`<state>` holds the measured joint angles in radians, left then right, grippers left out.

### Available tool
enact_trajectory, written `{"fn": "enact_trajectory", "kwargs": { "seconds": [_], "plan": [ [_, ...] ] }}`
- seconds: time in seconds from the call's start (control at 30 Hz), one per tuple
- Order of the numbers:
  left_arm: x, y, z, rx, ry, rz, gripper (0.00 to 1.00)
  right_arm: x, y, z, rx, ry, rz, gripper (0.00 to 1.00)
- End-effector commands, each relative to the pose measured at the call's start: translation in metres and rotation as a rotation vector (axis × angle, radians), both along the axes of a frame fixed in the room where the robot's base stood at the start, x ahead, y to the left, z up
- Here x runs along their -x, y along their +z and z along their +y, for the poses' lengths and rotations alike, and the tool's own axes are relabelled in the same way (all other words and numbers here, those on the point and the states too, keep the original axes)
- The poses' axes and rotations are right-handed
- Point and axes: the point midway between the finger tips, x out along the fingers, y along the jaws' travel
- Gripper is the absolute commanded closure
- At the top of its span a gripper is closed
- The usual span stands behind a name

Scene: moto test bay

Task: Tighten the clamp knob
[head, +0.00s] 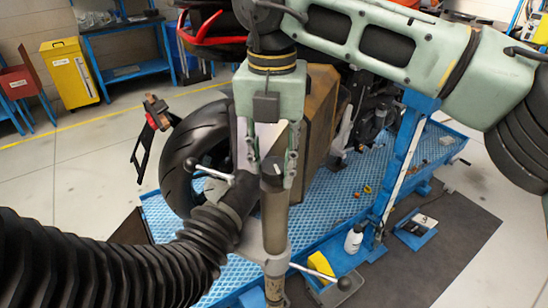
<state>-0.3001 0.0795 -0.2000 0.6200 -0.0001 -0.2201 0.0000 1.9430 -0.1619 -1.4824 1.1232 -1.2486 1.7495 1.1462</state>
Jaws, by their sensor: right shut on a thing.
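My right gripper (268,170) comes down from the upper right on its pale green arm. Its two fingers are shut on the dark top of an upright grey post (275,220), which I take to be the clamp knob (271,182). The fingers partly hide it. A short silver bar handle (212,174) sticks out to the left beside the hose end. Another bar with a dark ball end (343,284) sticks out lower on the post. My left gripper is not in view.
A thick black ribbed hose (110,265) fills the lower left and reaches the post. A motorcycle tyre (190,145) stands behind it on a blue lift platform (330,200). A white bottle (354,239) and a yellow block (321,266) sit at the lift's near side.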

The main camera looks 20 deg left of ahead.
Motion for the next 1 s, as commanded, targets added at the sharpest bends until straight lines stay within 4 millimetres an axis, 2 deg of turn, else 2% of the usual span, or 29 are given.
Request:
{"fn": "enact_trajectory", "kwargs": {
  "seconds": [0.17,0.2,0.33,0.63,0.73,0.87,1.0],
  "plan": [
    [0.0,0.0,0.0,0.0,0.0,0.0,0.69,0.004,-0.003,0.002,0.0,0.008,0.01,0.92],
    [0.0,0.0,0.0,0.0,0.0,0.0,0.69,0.004,-0.003,0.002,0.0,0.008,0.01,0.62],
    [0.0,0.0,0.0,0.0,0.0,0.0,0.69,0.003,-0.002,0.002,0.0,0.007,0.008,0.51],
    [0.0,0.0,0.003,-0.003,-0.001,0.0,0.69,0.001,0.0,0.001,-0.001,0.003,0.003,0.51],
    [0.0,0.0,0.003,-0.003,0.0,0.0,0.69,0.001,0.007,0.001,-0.002,0.002,0.001,0.51],
    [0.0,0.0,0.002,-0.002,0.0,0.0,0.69,0.001,0.027,0.001,-0.002,0.002,-0.002,0.51],
    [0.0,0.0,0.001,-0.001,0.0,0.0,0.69,0.002,0.059,0.002,-0.002,0.003,-0.001,0.51]
  ]
}}
